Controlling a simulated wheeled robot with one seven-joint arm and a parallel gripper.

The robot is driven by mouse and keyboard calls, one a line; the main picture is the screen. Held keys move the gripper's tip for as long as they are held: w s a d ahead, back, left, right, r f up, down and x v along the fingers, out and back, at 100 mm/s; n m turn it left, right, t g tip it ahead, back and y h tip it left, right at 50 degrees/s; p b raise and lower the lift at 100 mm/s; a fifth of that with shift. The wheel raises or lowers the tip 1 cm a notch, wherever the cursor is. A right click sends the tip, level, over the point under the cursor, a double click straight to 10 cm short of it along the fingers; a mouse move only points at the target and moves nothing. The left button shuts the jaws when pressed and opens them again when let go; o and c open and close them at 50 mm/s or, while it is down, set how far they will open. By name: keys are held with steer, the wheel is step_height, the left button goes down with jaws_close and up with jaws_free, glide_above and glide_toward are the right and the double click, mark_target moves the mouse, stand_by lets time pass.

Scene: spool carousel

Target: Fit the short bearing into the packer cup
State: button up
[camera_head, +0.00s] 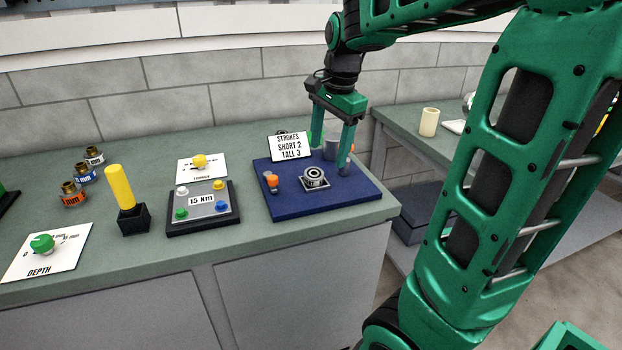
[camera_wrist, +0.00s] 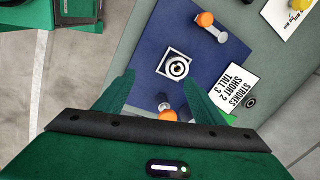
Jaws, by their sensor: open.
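A metal ring with a dark centre, like a bearing, sits in a square metal holder (camera_head: 314,183) on the blue board (camera_head: 350,191). It also shows in the wrist view (camera_wrist: 177,67). I cannot tell whether the ring is a separate short bearing or part of the packer cup. My gripper (camera_head: 332,150) is open above the back right of the board, with nothing between its fingers. In the wrist view the open fingers (camera_wrist: 157,80) point towards the holder. A grey cylinder (camera_head: 331,148) stands behind, partly hidden by the gripper.
A stroke sign (camera_head: 289,146) stands at the board's back. An orange-tipped lever (camera_head: 271,182) is at its left; another orange tip (camera_wrist: 167,114) shows near my gripper. A button box (camera_head: 203,207), yellow post (camera_head: 120,187) and dial cards are left. A cream cup (camera_head: 429,122) is on the far bench.

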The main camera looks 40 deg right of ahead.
mark_target(313, 172)
steer(key=shift+m, duration=0.9)
steer(key=shift+w+d+f, duration=0.1)
steer(key=shift+w+f, duration=0.9)
steer(key=shift+f, duration=0.55)
steer(key=shift+w+a+f, duration=0.1)
steer(key=shift+w+f, duration=0.85)
steer(key=shift+f, duration=0.6)
steer(key=shift+w+d+f, duration=0.1)
steer(key=shift+w+f, duration=0.9)
steer(key=shift+f, duration=0.55)
steer(key=c, duration=1.5)
steer(key=shift+o, duration=0.2)
steer(key=shift+r, duration=0.15)
